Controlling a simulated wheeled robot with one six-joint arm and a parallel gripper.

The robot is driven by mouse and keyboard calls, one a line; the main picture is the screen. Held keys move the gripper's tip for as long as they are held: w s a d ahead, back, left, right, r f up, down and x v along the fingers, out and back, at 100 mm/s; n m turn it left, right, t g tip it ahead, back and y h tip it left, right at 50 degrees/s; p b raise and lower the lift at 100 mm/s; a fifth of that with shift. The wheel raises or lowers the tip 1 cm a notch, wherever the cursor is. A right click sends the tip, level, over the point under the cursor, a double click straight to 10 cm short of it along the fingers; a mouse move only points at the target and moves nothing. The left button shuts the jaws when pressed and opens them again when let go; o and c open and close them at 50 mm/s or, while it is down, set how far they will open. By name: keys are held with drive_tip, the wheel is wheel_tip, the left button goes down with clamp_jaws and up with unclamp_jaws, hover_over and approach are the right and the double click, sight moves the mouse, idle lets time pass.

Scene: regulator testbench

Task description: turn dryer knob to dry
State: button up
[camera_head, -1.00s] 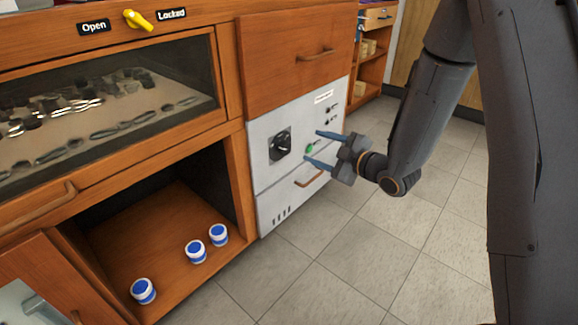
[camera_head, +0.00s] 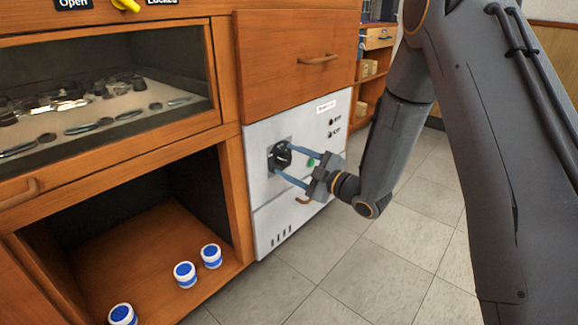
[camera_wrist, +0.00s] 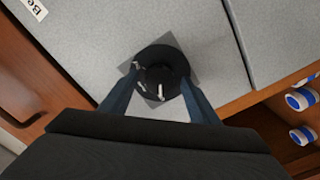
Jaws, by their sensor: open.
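The dryer knob (camera_head: 280,156) is a black round dial on a grey plate on the front of the white dryer panel (camera_head: 262,200). In the wrist view the knob (camera_wrist: 161,75) shows near the middle, with a light pointer mark at its lower part. My gripper (camera_head: 278,162) is open at the panel, with its two blue fingers on either side of the knob, one above and one below in the head view. In the wrist view the fingers (camera_wrist: 158,100) flank the knob left and right. I cannot tell whether they touch it.
A drawer (camera_head: 297,58) is above. An open shelf with several blue-lidded jars (camera_head: 185,274) is at left. The tiled floor (camera_head: 400,255) at right is clear.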

drive_tip(key=shift+w+a, duration=0.2)
drive_tip(key=c, duration=1)
drive_tip(key=shift+c, duration=0.2)
